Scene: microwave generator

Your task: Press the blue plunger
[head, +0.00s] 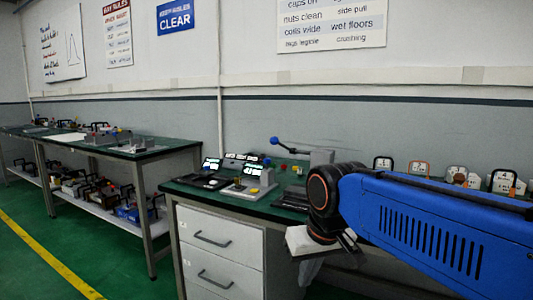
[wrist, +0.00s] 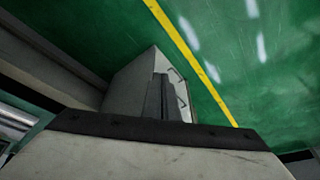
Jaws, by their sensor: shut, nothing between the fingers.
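A small blue knob (head: 267,161) stands among the devices on the green-topped bench, in the head view; it may be the blue plunger, but it is too small to be sure. A lever with a blue ball end (head: 274,141) rises just above it. My gripper (wrist: 161,98) is shut and empty in the wrist view, pointing down past the bench toward the floor. In the head view my arm hangs over the right part of the bench, with the gripper right of and apart from the blue knob. The blue knob is not visible in the wrist view.
The bench (head: 215,195) has a white drawer cabinet (head: 220,252) below it. A yellow button (head: 254,191) and a red button (head: 284,166) are near the blue knob. Several handled meters stand at the back right. Another bench (head: 130,152) is at left, with open green floor between.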

